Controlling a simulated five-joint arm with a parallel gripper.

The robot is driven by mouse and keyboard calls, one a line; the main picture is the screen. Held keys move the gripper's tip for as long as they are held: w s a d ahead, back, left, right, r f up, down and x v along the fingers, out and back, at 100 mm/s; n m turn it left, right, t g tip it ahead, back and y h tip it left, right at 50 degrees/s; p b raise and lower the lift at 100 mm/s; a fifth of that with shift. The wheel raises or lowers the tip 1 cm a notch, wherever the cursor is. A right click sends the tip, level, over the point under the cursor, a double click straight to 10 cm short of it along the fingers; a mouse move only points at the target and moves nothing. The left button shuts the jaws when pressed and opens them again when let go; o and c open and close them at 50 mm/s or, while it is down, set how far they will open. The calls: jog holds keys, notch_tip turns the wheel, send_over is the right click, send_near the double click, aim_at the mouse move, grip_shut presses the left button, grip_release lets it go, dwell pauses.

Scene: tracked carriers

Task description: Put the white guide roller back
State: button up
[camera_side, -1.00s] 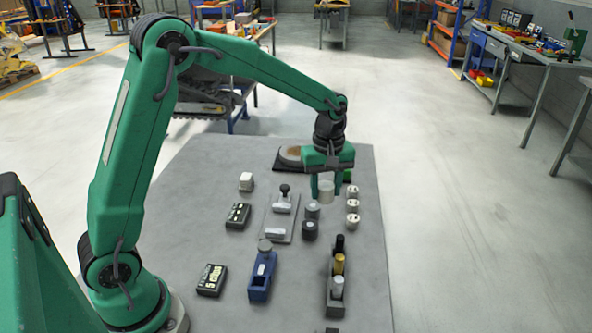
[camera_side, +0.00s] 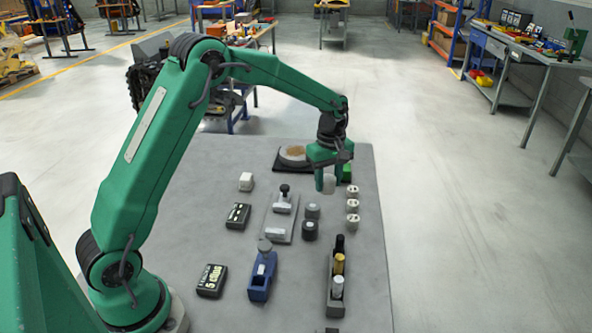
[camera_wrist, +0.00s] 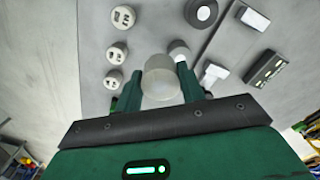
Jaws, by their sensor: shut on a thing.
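My gripper (camera_side: 326,180) is shut on the white guide roller (camera_side: 328,185), a pale short cylinder. In the wrist view the guide roller (camera_wrist: 160,80) sits between the two green fingers of my gripper (camera_wrist: 160,90). In the side view it hangs near the back of the grey table; its height above the top is hard to tell. A grey roller (camera_side: 312,211) and a dark roller (camera_side: 310,231) stand in front of it. A grey plate (camera_side: 278,228) with a black knob (camera_side: 285,189) lies to their left.
A rack (camera_side: 335,295) of upright pins and a blue fixture (camera_side: 260,285) are nearer the front. A round disc (camera_side: 293,153) on a black base and a green block (camera_side: 347,172) are behind.

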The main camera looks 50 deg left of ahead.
jog(key=a+f, duration=0.1)
jog(key=a, duration=0.1)
jog(key=w+a+f, duration=0.1)
jog(key=a+f, duration=0.1)
jog(key=a, duration=0.1)
jog(key=w+a+f, duration=0.1)
jog(key=a, duration=0.1)
jog(key=shift+w+a+f, duration=0.25)
jog(key=shift+a+f, duration=0.05)
jog(key=shift+f, duration=0.05)
jog(key=shift+f, duration=0.1)
jog(key=shift+f, duration=1.9)
jog(key=shift+f, duration=0.15)
jog(key=o, duration=1.2)
notch_tip(320, 180, up, 12)
